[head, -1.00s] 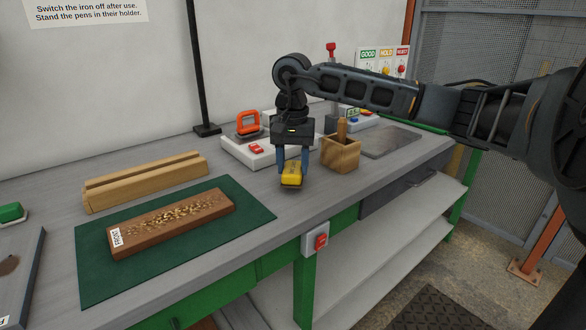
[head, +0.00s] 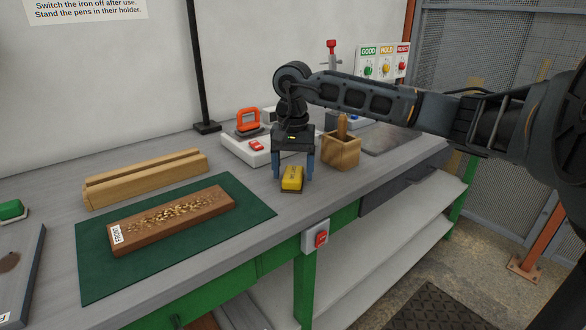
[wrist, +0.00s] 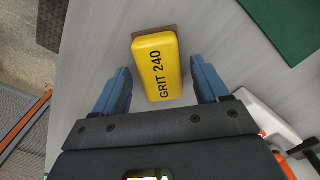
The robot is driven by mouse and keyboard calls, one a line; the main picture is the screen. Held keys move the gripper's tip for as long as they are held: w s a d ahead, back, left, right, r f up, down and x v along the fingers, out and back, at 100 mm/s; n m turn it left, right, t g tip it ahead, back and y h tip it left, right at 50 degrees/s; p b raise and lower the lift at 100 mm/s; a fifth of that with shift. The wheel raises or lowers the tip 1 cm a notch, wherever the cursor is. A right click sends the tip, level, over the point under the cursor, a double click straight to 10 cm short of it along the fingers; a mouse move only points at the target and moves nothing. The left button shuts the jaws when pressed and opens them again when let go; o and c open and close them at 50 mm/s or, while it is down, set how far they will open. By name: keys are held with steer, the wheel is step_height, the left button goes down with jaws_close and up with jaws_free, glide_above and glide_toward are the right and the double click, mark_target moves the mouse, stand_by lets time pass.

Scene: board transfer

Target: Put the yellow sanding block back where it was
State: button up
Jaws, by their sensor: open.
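The yellow sanding block (head: 292,178) rests on the grey bench top, between the green mat and the wooden holder box. In the wrist view the block (wrist: 158,66) shows its yellow top marked "GRIT 240" and a brown edge at its far end. My gripper (head: 294,176) is open around the block, with one blue finger on each side. In the wrist view gaps show between the block and both fingers of my gripper (wrist: 162,82).
A green mat (head: 93,269) carries a brown board (head: 170,222) labelled "FRONT" with shavings on it. Wooden rails (head: 145,180) lie behind it. A white stand (head: 240,152) with an orange-handled tool is behind my gripper. A wooden box (head: 341,154) stands to the right. A red switch (head: 321,239) is on the bench front.

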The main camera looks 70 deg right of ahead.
mark_target(293, 173)
steer(key=shift+r, duration=0.1)
steer(key=shift+r+p, duration=0.2)
steer(key=shift+p, duration=0.1)
step_height(293, 173, up, 12)
steer(key=b, duration=0.1)
steer(key=shift+f, duration=0.15)
